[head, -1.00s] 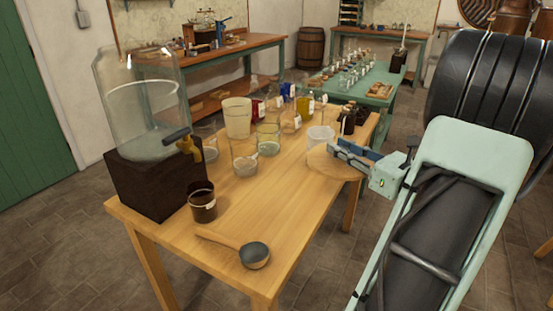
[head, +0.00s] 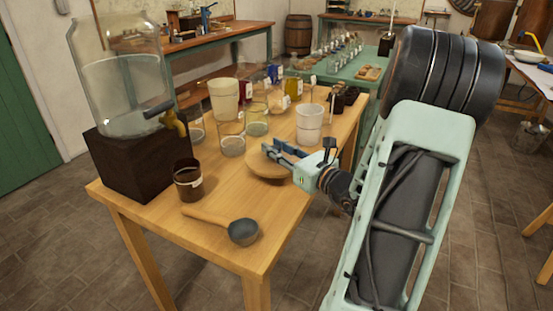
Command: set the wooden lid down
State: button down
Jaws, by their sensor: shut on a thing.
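The wooden lid (head: 262,166) is a round pale disc in the head view, over the middle of the front wooden table (head: 222,210). My gripper (head: 275,150) is at the lid's upper right side and is shut on it. Part of the lid is hidden behind the fingers. I cannot tell whether the lid touches the tabletop or hangs just above it.
A white beaker (head: 309,124) stands just behind the gripper. Several jars are behind the lid, with a glass jar (head: 231,139) close by. A dark cup (head: 188,180) and a ladle (head: 242,231) lie nearer the front.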

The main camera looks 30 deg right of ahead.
jog(key=shift+d+f, duration=0.1)
jog(key=shift+f, duration=1.15)
jog(key=shift+f+b, duration=0.65)
jog(key=shift+f, duration=0.05)
jog(key=c, duration=1.7)
grip_release()
jog(key=shift+r, duration=0.1)
jog(key=shift+r, duration=0.15)
jog(key=s+p, duration=0.1)
jog(key=s, duration=0.2)
jog(key=s+d+p, duration=0.1)
jog(key=s, duration=0.3)
jog(key=s+r+p, duration=0.1)
jog(key=s, duration=0.3)
jog(key=shift+d, duration=0.3)
jog(key=shift+s+f, duration=0.1)
jog(key=shift+s, duration=0.45)
